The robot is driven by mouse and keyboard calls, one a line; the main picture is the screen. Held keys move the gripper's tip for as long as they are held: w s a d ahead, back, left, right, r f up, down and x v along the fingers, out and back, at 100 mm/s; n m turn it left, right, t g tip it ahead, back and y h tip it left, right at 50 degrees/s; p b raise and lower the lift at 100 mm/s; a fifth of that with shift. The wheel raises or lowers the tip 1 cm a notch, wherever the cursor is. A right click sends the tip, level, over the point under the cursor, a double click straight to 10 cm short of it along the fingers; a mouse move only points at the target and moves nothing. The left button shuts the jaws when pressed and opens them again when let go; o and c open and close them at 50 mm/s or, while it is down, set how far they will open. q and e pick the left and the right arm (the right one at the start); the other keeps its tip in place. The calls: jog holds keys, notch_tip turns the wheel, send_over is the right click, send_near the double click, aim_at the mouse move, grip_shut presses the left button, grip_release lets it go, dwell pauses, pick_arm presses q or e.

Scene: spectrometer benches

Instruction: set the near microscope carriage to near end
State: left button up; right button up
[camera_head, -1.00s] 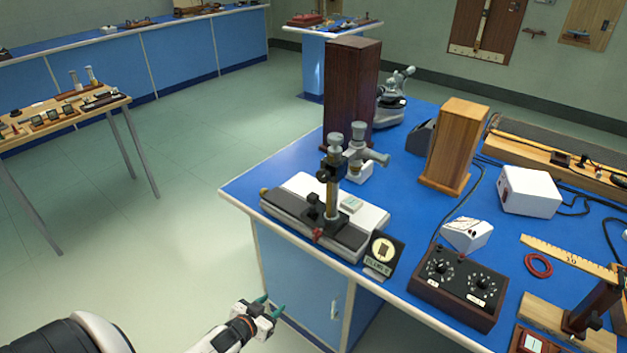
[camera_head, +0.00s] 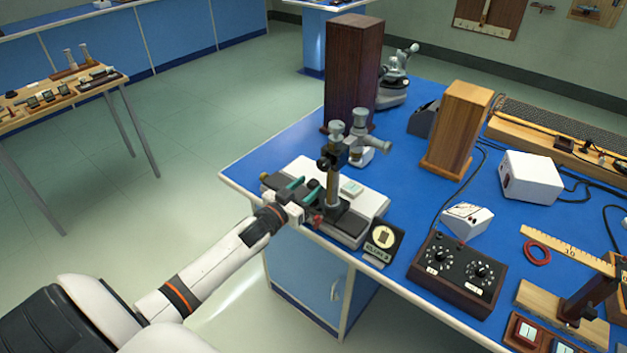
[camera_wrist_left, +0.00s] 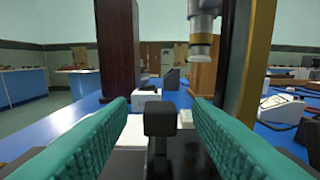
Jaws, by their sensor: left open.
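The near microscope (camera_head: 333,160) has a brass column and a grey tube, and stands on a dark carriage (camera_head: 335,212) over a white and dark base (camera_head: 370,203) at the blue bench's front-left corner. My left gripper (camera_head: 303,190) is open over the left part of this base, left of the column. In the left wrist view the teal fingers stand on either side of a black block-shaped knob (camera_wrist_left: 160,122), with gaps on both sides. The column (camera_wrist_left: 250,70) rises just right of the fingers there. The gripper hides part of the base. My right gripper is not in view.
A tall dark wooden box (camera_head: 352,70) stands behind the microscope. A lighter wooden box (camera_head: 460,130) and a white box (camera_head: 530,177) are farther back.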

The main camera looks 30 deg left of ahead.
aim_at(310, 185)
pick_arm(q)
jog(key=shift+w+d, duration=0.15)
jog(key=shift+w, duration=1.45)
grip_shut()
